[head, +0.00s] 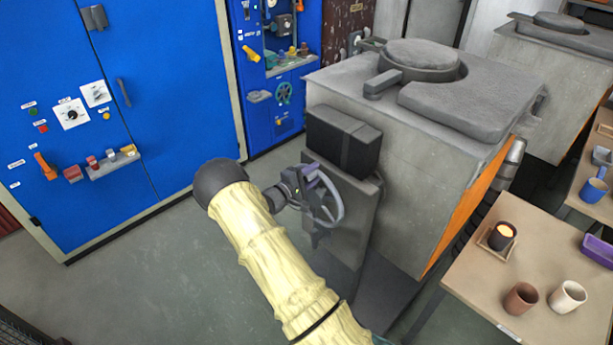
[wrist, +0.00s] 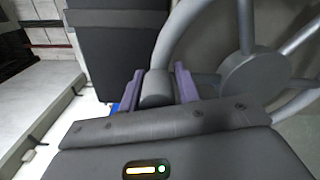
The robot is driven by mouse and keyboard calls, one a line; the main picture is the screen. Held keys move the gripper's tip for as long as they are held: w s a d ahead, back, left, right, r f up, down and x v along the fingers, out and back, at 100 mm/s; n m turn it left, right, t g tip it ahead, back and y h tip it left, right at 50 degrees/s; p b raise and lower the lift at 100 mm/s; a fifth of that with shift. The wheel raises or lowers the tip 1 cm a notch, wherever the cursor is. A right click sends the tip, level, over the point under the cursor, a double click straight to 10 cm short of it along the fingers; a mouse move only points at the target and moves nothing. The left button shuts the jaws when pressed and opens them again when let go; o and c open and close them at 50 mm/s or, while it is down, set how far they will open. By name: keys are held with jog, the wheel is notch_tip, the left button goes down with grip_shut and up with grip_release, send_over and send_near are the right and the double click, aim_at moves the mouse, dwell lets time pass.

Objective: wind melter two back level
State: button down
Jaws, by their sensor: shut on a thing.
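A large grey melter (head: 440,150) with a round lid on top stands right of centre in the head view. I cannot tell from its markings whether it is melter two, nor judge its tilt exactly. A grey spoked handwheel (head: 339,203) is on its near side, below a dark box. My gripper (head: 313,182) is at the wheel's upper left. In the wrist view the purple fingers of my gripper (wrist: 158,85) close around a grey cylindrical grip on the wheel's rim, with the wheel's hub (wrist: 253,77) to the right. My arm hides the floor below.
A second grey melter (head: 555,70) stands behind at right. A table (head: 480,262) at lower right holds a glowing dark cup (head: 502,236), a brown cup (head: 521,298) and a white cup (head: 568,296). A blue control cabinet (head: 150,60) fills the left. Floor between is clear.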

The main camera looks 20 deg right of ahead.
jog(key=shift+w+d+r, duration=0.1)
jog(key=shift+d+r, duration=0.05)
jog(key=shift+r, duration=0.25)
jog(key=c, duration=1.1)
grip_release()
jog(key=shift+a+f, duration=0.25)
jog(key=shift+a, duration=0.15)
jog(key=b+v, duration=0.4)
jog(key=v, duration=1.2)
jog(key=shift+s+a, duration=0.3)
